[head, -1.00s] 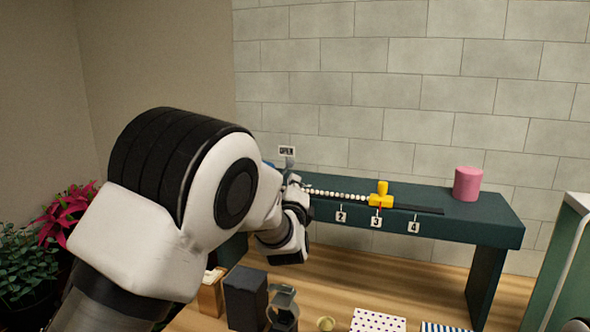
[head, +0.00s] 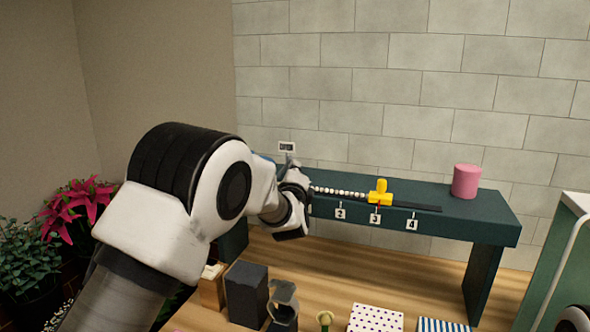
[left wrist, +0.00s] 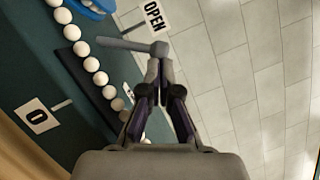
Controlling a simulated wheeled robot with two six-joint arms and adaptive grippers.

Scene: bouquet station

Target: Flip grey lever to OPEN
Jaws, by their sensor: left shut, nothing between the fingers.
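The grey lever (left wrist: 130,45) shows in the left wrist view as a bar with a rounded right end, lying below the OPEN sign (left wrist: 153,17). My left gripper (left wrist: 160,68) is shut and empty, its fingertips right by that rounded end. I cannot tell whether they touch. In the head view the OPEN sign (head: 287,147) stands at the left end of the dark green bench (head: 450,215). My left arm hides much of that end, and the lever is not clear there. My right gripper is not in view.
White beads (head: 340,192) and a yellow slider (head: 379,193) sit on a dark rail on the bench, with a pink cylinder (head: 466,181) to the right. A dark block (head: 246,295) and patterned boxes (head: 376,318) stand on the wooden surface in front. Plants (head: 75,208) are at left.

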